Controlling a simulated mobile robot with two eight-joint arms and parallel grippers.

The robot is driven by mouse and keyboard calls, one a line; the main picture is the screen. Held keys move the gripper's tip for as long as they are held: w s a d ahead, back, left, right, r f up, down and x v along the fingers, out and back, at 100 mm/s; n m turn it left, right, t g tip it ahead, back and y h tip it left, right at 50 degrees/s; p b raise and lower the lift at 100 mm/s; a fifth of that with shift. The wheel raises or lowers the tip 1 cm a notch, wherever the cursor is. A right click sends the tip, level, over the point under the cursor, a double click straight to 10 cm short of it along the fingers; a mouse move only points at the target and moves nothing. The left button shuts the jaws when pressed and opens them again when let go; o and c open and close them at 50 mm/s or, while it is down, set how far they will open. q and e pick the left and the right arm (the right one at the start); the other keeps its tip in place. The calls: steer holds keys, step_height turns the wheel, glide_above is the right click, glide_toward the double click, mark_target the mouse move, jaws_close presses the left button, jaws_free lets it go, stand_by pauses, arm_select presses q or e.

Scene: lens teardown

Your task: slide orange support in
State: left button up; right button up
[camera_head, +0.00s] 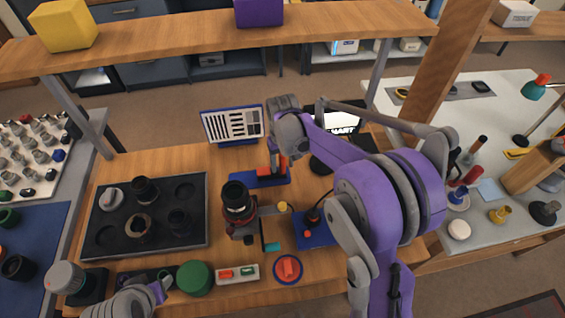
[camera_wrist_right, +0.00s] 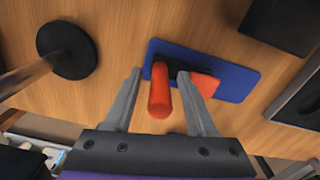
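An orange upright part (camera_wrist_right: 160,92) and a smaller orange block (camera_wrist_right: 205,83) stand with a dark piece on a blue base plate (camera_wrist_right: 235,75). The blue base also shows in the head view (camera_head: 262,179), at the middle of the table. I cannot tell which orange part is the support. My right gripper (camera_wrist_right: 158,78) is open, its fingers apart on either side of the orange upright part, with gaps showing. My left gripper (camera_head: 160,288) is low at the left front edge; its fingertips are unclear. A dark lens (camera_head: 238,198) stands upright on a mount.
A black tray with lens parts (camera_head: 105,237) lies at the left. A striped chart (camera_head: 232,125) stands behind the blue base. A wooden shelf (camera_head: 190,37) crosses the back.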

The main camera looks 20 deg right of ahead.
jaws_close()
stand_by(1.3)
